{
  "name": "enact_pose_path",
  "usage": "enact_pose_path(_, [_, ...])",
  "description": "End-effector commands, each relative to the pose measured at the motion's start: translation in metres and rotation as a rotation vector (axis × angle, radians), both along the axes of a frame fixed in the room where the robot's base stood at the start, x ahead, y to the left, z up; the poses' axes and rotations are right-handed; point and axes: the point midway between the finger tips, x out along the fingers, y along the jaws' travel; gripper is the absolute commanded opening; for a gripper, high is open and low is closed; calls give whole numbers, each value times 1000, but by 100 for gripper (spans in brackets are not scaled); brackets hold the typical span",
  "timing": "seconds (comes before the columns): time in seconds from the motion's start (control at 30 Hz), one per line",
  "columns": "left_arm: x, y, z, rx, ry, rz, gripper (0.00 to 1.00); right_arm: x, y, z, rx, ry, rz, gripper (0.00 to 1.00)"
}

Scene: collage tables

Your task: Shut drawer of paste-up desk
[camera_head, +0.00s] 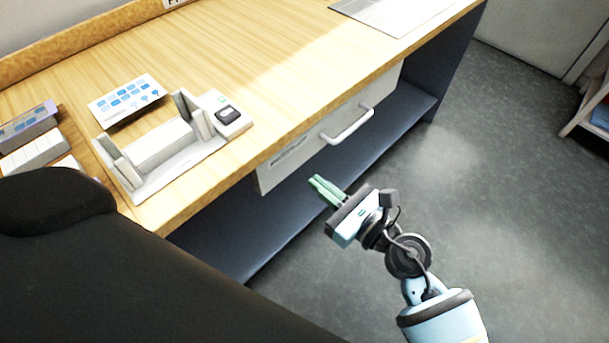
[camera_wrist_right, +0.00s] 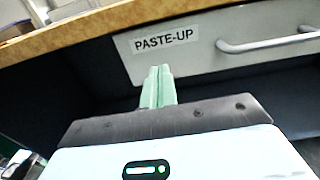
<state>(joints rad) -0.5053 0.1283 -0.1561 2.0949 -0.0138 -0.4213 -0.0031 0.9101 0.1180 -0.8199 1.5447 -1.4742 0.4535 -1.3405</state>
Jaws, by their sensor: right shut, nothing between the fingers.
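The drawer front (camera_head: 308,143) is a pale panel under the wooden top of the paste-up desk (camera_head: 265,60). It carries a silver bar handle (camera_head: 347,125), and its PASTE-UP label (camera_wrist_right: 164,38) reads clearly in the right wrist view. The drawer sits close under the desk edge; I cannot tell if a small gap is left. My right gripper (camera_head: 325,189) has its green fingers shut and empty, just in front of and below the drawer's lower edge, left of the handle. In the right wrist view the fingertips (camera_wrist_right: 158,76) point toward the panel below the label. My left gripper is out of view.
A white holder (camera_head: 160,150) and a small device (camera_head: 227,114) stand on the desktop beside a blue-patterned card (camera_head: 127,100). A dark lower shelf (camera_head: 395,115) runs under the drawer. The grey floor (camera_head: 510,200) to the right is clear.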

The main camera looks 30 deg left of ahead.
Motion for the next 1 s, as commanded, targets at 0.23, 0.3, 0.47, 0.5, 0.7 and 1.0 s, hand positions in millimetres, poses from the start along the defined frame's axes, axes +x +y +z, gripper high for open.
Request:
enact_pose_path(0.23, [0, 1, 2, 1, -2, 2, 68, -15, -46, 0, 0, 0, -1, 0])
enact_pose_path(0.3, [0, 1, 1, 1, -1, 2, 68, -18, -55, -1, 0, 1, 0, 0])
enact_pose_path(0.47, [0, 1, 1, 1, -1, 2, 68, -21, -67, 0, 1, 0, 0, 0])
enact_pose_path(0.5, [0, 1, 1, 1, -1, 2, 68, -22, -68, 0, 1, 0, 0, 0])
enact_pose_path(0.7, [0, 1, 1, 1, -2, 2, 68, -23, -70, 0, 1, 1, 0, 0])
enact_pose_path(1.0, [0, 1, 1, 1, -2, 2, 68, -25, -71, -1, 24, 36, -12, 0])
